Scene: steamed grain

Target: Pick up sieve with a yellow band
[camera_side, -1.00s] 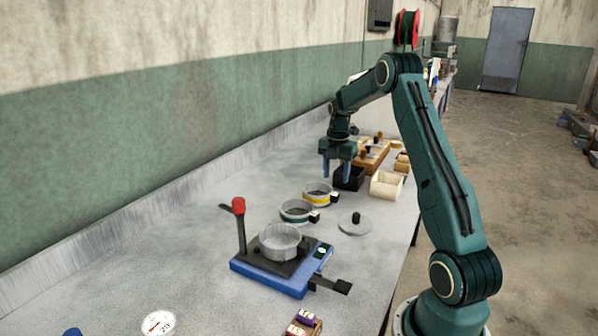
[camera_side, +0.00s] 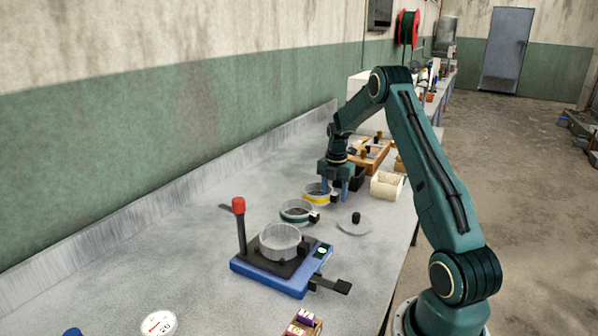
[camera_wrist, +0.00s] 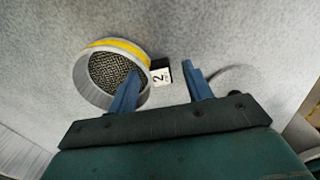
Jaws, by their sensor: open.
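The sieve with a yellow band (camera_side: 316,194) stands on the bench, behind a sieve with a green band (camera_side: 296,211). In the wrist view the yellow-banded sieve (camera_wrist: 114,73) shows its mesh, and a black block handle with a white label marked "2" (camera_wrist: 161,73) sticks out from its side. My gripper (camera_side: 336,194) is low over the bench at the handle side of this sieve. Its two blue fingers (camera_wrist: 162,84) are apart, with the handle in the gap between or just beyond their tips. I cannot tell whether the fingers touch the handle.
The green-banded sieve stands close in front. A round lid with a black knob (camera_side: 354,223) lies to the right. A blue shaker base (camera_side: 270,281) with a metal pan and red-knobbed lever stands nearer. A cream-coloured roll (camera_side: 387,186) and wooden rack (camera_side: 372,158) are behind.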

